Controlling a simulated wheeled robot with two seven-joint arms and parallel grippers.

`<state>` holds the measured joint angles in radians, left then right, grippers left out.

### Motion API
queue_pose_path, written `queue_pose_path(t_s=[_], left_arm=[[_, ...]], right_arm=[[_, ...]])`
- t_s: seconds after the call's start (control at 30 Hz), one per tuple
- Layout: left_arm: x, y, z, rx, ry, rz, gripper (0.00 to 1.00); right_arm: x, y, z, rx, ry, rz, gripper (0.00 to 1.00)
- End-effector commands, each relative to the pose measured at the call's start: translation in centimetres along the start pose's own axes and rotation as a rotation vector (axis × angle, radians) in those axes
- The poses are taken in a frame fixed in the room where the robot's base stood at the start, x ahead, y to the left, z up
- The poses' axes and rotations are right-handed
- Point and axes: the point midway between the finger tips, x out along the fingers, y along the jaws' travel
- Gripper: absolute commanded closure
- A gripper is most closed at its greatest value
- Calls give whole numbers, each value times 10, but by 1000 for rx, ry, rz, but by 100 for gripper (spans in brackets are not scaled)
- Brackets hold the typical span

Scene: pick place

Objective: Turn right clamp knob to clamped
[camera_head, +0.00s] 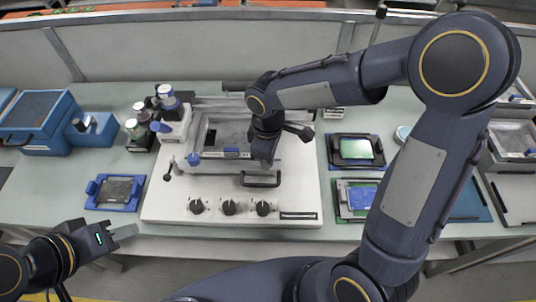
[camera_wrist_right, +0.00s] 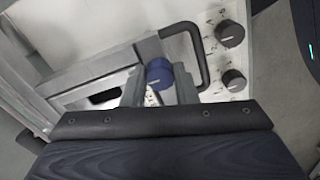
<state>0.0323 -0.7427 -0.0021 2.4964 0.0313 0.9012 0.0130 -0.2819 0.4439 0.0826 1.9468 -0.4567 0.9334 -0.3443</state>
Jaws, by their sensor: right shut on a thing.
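The right clamp knob (camera_wrist_right: 160,72) is a blue round knob in the right wrist view, between the two grey fingers of my right gripper (camera_wrist_right: 158,88). The fingers are shut on it. In the head view my right gripper (camera_head: 263,158) is over the right side of the clamp fixture and hides this knob.
The white fixture base (camera_head: 160,205) carries a dark bar handle (camera_head: 261,180) and black dials (camera_head: 229,207) at its front. Blue trays (camera_head: 115,192) lie on both sides. The front table strip is clear.

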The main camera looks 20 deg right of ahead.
Motion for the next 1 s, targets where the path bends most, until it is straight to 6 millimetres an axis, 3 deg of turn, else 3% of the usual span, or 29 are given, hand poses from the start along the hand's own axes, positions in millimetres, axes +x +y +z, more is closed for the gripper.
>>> queue_pose_path(t_s=[0.57, 0.6, 0.73, 1.0], left_arm=[[0, 0, 0, 0, 0, 0, 64], [0, 0, 0, 0, 0, 0, 64], [0, 0, 0, 0, 0, 0, 64], [0, 0, 0, 0, 0, 0, 64]], right_arm=[[-1, 0, 0, -34, 1, 2, 96], [-1, 0, 0, -34, 1, 2, 71], [0, 0, 0, -34, 1, 2, 54], [0, 0, 0, -33, 1, 1, 52]])
